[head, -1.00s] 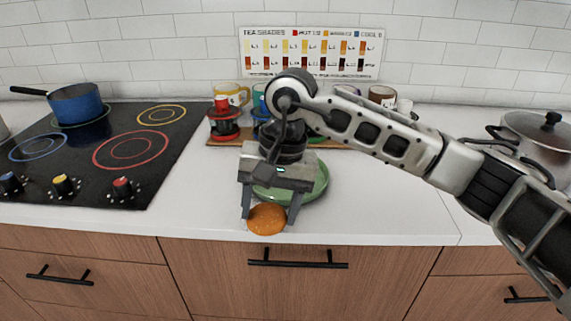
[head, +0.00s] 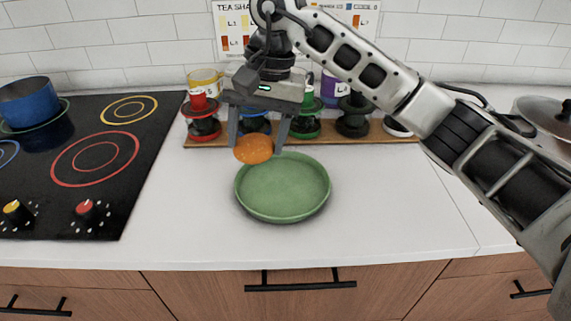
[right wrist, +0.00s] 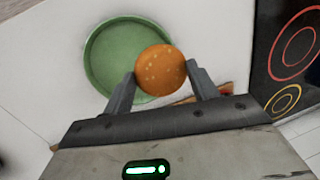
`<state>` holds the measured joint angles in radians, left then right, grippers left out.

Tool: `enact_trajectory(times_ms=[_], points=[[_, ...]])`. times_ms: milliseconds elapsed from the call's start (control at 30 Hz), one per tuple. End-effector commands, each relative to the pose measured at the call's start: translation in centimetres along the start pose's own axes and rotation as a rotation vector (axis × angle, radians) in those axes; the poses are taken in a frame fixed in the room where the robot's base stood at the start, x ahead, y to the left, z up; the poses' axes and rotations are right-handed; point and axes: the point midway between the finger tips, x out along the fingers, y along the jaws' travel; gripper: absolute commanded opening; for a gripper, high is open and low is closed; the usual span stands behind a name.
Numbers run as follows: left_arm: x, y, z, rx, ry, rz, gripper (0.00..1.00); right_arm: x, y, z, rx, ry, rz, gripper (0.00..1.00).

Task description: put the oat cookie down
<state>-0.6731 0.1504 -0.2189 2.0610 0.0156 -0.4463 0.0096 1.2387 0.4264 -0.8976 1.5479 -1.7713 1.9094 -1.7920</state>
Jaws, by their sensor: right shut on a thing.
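The oat cookie (head: 254,150) is round and orange-brown. My right gripper (head: 257,142) is shut on it, with one finger at each side, and holds it up over the back left edge of the green plate (head: 284,207). In the right wrist view the cookie (right wrist: 161,70) shows between the fingertips and overlaps the rim of the plate (right wrist: 112,58). The plate lies on the white counter, and what I see of it is empty. My left gripper is out of view.
A wooden board (head: 385,138) with several coloured stands and mugs is behind the gripper. A black cooktop (head: 110,115) with a blue pot (head: 32,103) is at left. A lidded pot (head: 545,120) is at right. The counter around the plate is mostly clear.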

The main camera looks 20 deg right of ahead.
Motion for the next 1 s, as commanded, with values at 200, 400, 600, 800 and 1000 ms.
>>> enact_trajectory(times_ms=[200,400,600,800,1000], points=[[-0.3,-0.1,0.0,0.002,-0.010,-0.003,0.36,3.2,3.9,-1.2,0.002,-0.003,0.002,0.32],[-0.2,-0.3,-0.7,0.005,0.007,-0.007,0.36,4.3,5.2,-1.6,0.000,-0.001,0.000,0.32],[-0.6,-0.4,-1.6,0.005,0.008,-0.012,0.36,6.7,6.0,-1.9,-0.002,-0.005,0.001,0.32],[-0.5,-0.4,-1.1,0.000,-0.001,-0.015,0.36,7.7,6.2,-2.1,-0.002,0.001,-0.001,0.32],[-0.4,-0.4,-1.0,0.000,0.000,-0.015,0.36,7.8,6.2,-2.1,-0.002,0.001,0.000,0.64]])
